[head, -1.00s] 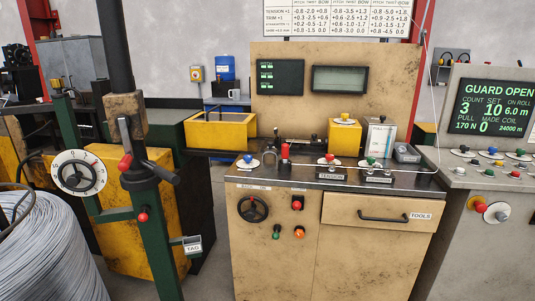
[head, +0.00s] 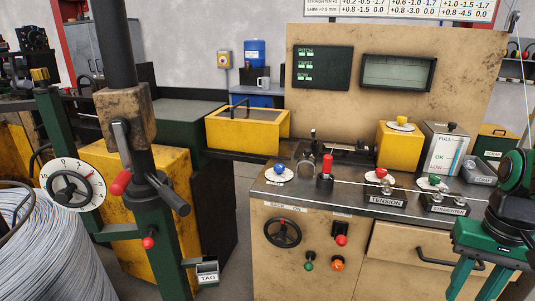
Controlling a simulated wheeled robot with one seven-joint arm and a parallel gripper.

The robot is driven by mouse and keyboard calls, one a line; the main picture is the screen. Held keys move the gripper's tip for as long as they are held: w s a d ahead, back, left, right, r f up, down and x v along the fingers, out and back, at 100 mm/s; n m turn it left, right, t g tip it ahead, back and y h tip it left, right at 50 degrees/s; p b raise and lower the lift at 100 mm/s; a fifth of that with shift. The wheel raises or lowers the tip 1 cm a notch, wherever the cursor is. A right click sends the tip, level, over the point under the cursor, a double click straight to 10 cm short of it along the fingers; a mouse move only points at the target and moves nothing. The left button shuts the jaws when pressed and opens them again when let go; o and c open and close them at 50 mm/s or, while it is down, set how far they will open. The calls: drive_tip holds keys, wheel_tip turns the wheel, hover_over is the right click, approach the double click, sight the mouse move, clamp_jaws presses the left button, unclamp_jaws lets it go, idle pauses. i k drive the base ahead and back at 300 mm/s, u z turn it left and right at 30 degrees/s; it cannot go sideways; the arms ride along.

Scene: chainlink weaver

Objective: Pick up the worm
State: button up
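I cannot pick out the worm with certainty in the head view. A dark mechanism with a rod (head: 340,150) sits at the back of the bench top, too small to make out its parts. My gripper (head: 476,284) is green and black at the lower right, in front of the bench drawer. Its two green fingers point down and stand apart, with nothing seen between them. Their tips are at or near the bottom edge of the view.
The bench (head: 290,205) has a red-topped lever (head: 326,172), a tension unit (head: 385,196) and a straightener (head: 446,204). A drawer (head: 405,243) is shut below. A green post with a dial (head: 73,186) and a wire coil (head: 40,255) stand left. A yellow box (head: 247,129) is behind.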

sight(307, 156)
drive_tip(key=u, duration=0.25)
drive_tip(key=i, duration=1.05)
drive_tip(key=u, duration=0.2)
